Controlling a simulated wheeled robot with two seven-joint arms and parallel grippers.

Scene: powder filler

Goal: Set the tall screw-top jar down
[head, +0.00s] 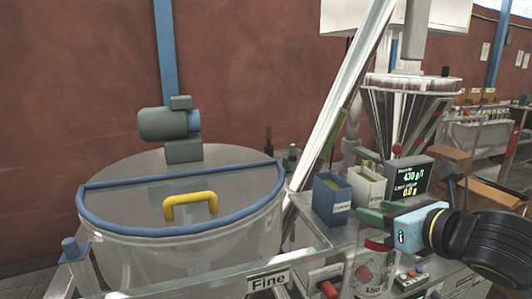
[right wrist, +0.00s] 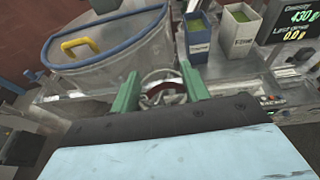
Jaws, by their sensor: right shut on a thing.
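The tall screw-top jar (head: 378,264) is clear, with a red band near its top and print lower down. It appears upright below my right gripper (head: 374,222), over the front of the filler's bench. In the right wrist view the jar (right wrist: 163,92) shows end-on between the two green fingers of my right gripper (right wrist: 160,86), which is shut on it. The jar's base is hard to make out, so I cannot tell whether it touches a surface. My left gripper is not in view.
A large round vat (head: 140,245) with a blue-rimmed lid and yellow handle (head: 190,206) stands left. A blue bin (head: 332,200) and a white bin (head: 367,186) stand close behind the gripper, beside a display (head: 409,182).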

